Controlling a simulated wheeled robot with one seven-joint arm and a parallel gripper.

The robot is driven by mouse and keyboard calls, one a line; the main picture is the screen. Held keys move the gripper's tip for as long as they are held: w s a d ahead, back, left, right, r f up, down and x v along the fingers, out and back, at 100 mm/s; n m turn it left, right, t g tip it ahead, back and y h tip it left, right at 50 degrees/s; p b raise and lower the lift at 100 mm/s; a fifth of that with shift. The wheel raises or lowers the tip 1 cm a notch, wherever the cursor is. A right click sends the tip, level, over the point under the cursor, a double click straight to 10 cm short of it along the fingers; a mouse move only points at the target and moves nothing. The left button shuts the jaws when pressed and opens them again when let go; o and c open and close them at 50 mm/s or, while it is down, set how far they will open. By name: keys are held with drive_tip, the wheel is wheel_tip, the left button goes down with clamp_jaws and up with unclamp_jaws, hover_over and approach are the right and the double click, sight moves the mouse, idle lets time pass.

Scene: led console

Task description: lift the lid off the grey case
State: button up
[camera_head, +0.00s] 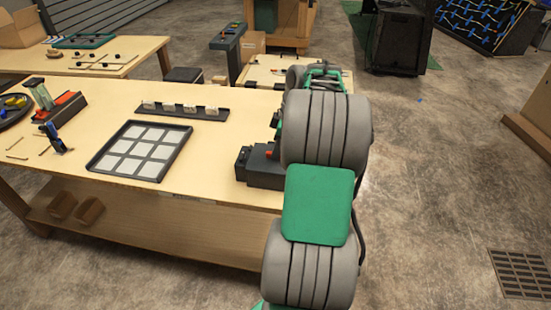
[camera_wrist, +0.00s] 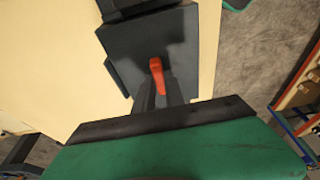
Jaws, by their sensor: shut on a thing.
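The grey case (camera_head: 262,175) is a dark box on the right end of the workbench, partly hidden by my arm in the head view. In the wrist view its dark square lid (camera_wrist: 185,38) fills the upper middle, with a red handle (camera_wrist: 156,70) standing on it. My gripper (camera_wrist: 158,90) is at this handle, its dark fingers shut on it. The handle also shows as a small orange spot in the head view, beside my arm. I cannot tell whether the lid sits on the case or is raised from it.
A black tray with pale squares (camera_head: 112,168) lies left of the case, with a narrow dark rack (camera_head: 181,111) behind it. Tools and an orange device (camera_head: 62,106) are at the far left. Bare bench top lies between tray and case. Open floor is to the right.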

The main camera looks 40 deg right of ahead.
clamp_jaws()
drive_tip(key=shift+r, duration=0.6)
drive_tip(key=s+r+p, duration=0.6)
drive_tip(key=s+r, duration=0.8)
drive_tip(key=r, duration=0.2)
drive_tip(key=shift+a, duration=0.1)
